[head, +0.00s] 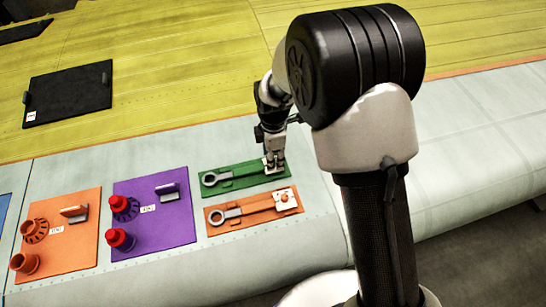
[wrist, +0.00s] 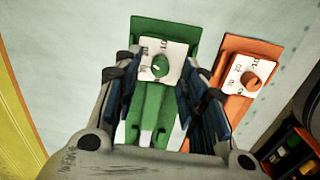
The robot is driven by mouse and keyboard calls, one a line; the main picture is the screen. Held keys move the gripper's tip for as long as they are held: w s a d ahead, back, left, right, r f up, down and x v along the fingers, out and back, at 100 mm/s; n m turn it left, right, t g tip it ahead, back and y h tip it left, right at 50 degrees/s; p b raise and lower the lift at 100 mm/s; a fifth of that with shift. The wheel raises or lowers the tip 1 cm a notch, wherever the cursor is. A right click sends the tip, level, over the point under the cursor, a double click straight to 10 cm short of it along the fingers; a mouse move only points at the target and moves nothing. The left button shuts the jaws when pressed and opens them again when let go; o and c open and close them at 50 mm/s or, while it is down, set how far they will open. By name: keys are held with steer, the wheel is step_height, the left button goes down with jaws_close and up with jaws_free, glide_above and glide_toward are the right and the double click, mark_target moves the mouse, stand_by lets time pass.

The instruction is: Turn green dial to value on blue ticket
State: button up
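The green dial (wrist: 160,67) is a small round knob with a pale mark, on a white scale plate (wrist: 176,62) on the green board (wrist: 165,32). A 10 shows at the plate's upper right; its other numbers are partly hidden or hard to read. My gripper (head: 275,163) is over the dial end of the green board (head: 232,180). In the wrist view its fingers stand apart on either side of the dial, with visible gaps. I cannot make out a blue ticket in either view.
An orange board (head: 247,218) with a similar dial (wrist: 251,81) lies close beside the green one. A purple panel (head: 150,222) and an orange panel (head: 85,255), both with raised parts, lie to the left. A black panel (head: 70,95) lies on the yellow surface.

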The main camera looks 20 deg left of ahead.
step_height(320, 180, up, 10)
steer(key=shift+r, duration=0.2)
steer(key=shift+s, duration=0.1)
stand_by(0.4)
